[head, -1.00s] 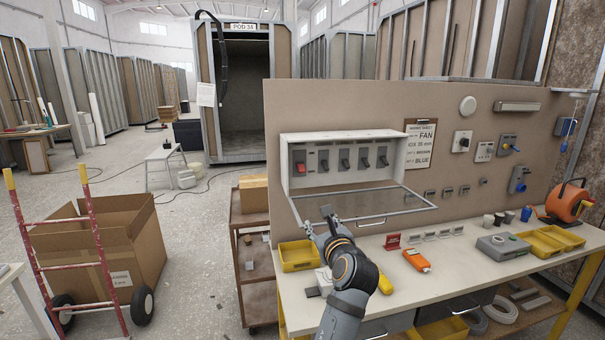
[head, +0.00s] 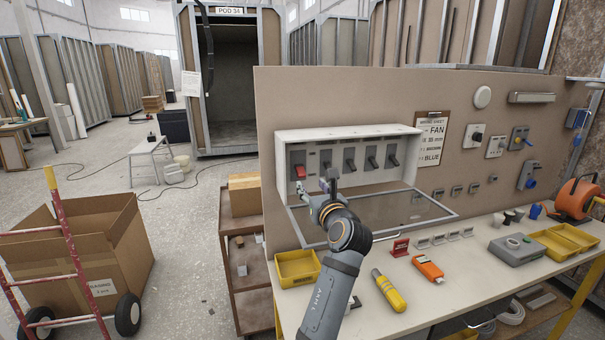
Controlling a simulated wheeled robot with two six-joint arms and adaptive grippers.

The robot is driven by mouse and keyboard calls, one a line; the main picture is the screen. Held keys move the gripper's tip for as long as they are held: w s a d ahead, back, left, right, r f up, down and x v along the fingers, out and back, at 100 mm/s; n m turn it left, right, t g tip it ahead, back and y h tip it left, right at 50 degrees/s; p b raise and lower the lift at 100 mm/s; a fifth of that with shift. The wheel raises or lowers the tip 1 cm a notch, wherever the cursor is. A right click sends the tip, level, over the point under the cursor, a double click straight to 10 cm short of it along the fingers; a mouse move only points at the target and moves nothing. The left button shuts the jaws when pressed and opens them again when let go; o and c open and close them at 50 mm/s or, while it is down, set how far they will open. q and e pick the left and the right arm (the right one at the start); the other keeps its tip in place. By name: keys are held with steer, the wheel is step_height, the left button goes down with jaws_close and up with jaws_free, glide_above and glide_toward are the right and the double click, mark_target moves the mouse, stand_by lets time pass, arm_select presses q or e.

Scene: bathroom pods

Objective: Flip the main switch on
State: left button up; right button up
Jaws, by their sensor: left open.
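The grey switch box (head: 345,134) is mounted on the brown board, with its framed clear cover (head: 440,218) folded down in front. A switch with a red lever (head: 300,173) sits at the far left of the row, with several dark-levered switches (head: 350,166) to its right. My left gripper (head: 315,189) is open and empty, in front of the box's lower left part. It appears just below and right of the red lever; whether it touches is unclear. My right gripper is not in view.
The workbench (head: 370,300) below holds a yellow bin (head: 297,267), a yellow-handled tool (head: 389,290), an orange device (head: 428,268) and a small red sign (head: 401,247). A brown cart (head: 237,236) stands left of it. A clipboard (head: 431,138) hangs right of the box.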

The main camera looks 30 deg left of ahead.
mark_target(303, 176)
arm_select(q)
steer(key=p+x, duration=0.1)
steer(key=x, duration=0.3)
steer(key=shift+a+r, duration=0.15)
steer(key=shift+a, duration=0.15)
steer(key=x, duration=0.3)
steer(key=p+x, duration=0.1)
steer(key=shift+w+a+f, duration=0.1)
steer(key=shift+w+f, duration=0.05)
steer(key=shift+f, duration=0.1)
steer(key=shift+w+a, duration=0.1)
steer(key=shift+w, duration=0.05)
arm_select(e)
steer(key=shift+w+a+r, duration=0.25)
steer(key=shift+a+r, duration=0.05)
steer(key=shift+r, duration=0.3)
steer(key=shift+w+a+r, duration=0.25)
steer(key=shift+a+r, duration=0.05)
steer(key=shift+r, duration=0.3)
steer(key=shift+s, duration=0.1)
